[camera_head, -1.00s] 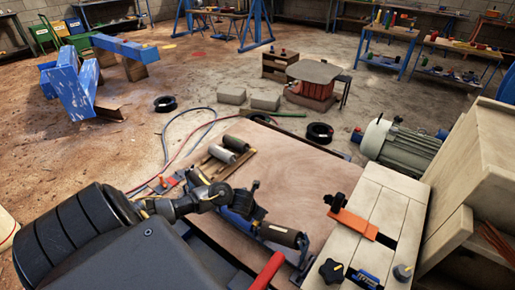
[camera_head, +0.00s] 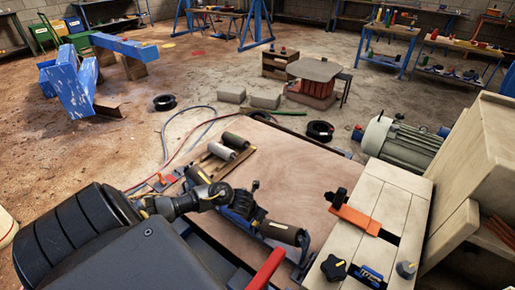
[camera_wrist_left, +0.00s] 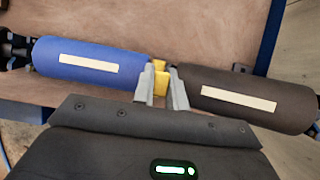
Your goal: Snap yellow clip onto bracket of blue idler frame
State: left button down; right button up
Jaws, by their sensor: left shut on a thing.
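In the left wrist view, my left gripper (camera_wrist_left: 162,88) is shut on the small yellow clip (camera_wrist_left: 160,74). The clip sits between the fingertips, in the gap between a blue roller (camera_wrist_left: 90,65) and a dark brown roller (camera_wrist_left: 245,98). Each roller has a pale label strip. In the head view, my left gripper (camera_head: 262,222) is low over the rollers and covers the gap; the clip cannot be made out there. Part of the blue idler frame (camera_head: 265,244) shows beside the brown roller (camera_head: 284,233). The fingers hide the bracket, so I cannot tell whether the clip touches it.
The rollers lie over a brown tabletop (camera_head: 290,180). Two loose grey rollers (camera_head: 232,145) lie toward its far left. A red bar (camera_head: 267,270) is at the front. To the right is a pale wooden surface (camera_head: 375,195) with an orange bar (camera_head: 355,221) and black knobs.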

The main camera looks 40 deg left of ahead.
pick_arm(q)
jog(key=shift+f, duration=0.3)
jog(key=shift+r, duration=0.25)
jog(key=shift+r+p, duration=0.8)
jog(key=shift+r, duration=0.1)
dwell(1.0)
jog(key=shift+f+b, duration=1.15)
jog(key=shift+b, duration=0.05)
jog(key=c, duration=1.3)
grip_release()
jog(key=shift+c, duration=0.2)
jog(key=shift+r, duration=0.15)
